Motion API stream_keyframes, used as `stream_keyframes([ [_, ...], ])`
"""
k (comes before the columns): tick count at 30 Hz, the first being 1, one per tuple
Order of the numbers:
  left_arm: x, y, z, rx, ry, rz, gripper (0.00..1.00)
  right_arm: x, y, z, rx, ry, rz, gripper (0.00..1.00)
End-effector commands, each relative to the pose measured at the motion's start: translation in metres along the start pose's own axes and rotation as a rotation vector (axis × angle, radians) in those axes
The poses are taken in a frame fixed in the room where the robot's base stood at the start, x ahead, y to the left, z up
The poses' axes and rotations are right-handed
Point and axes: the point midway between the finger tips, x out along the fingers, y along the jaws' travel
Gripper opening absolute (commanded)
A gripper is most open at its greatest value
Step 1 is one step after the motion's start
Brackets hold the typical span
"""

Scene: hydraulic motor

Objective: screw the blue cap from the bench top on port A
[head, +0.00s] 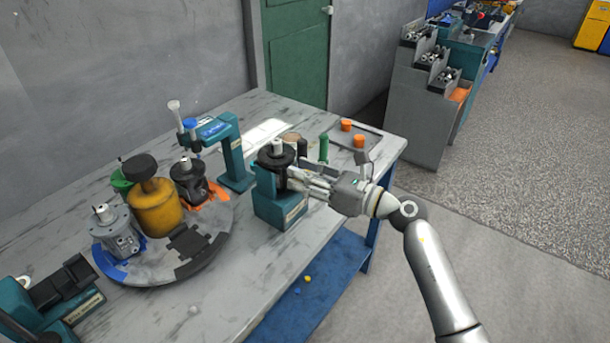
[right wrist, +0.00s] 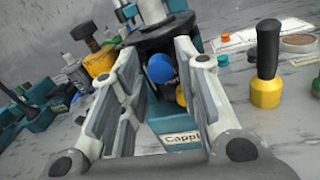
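The dark motor (head: 276,152) stands upright in the teal capping stand (head: 280,205) on the bench; the stand also shows in the right wrist view (right wrist: 178,136). The blue cap (right wrist: 160,68) is at the side of the motor facing my right gripper; I cannot tell how far it is seated on the port. A yellow piece (right wrist: 181,96) shows just below and right of it. My right gripper (head: 296,179) is beside the motor, its fingers apart on both sides of the blue cap, with gaps visible in the right wrist view (right wrist: 165,75). My left gripper is not in view.
A round turntable (head: 150,268) with a yellow pot (head: 156,208) and motors is left of the stand. A teal arched press (head: 232,150) stands behind. A tray with orange caps (head: 346,125) is at the back right. A black-and-yellow tool (right wrist: 267,65) stands close by.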

Motion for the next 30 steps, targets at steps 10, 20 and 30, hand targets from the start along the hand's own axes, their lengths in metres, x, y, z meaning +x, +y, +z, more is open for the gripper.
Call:
stream_keyframes([
  [10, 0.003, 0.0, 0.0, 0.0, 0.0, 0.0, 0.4, -0.008, -0.001, -0.002, -0.008, 0.001, -0.001, 0.3],
  [20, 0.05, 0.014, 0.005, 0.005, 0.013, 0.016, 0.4, -0.008, -0.002, -0.008, -0.278, 0.002, -0.001, 0.3],
  [30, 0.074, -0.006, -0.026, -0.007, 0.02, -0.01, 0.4, -0.008, -0.001, -0.004, -0.499, 0.003, 0.001, 0.3],
])
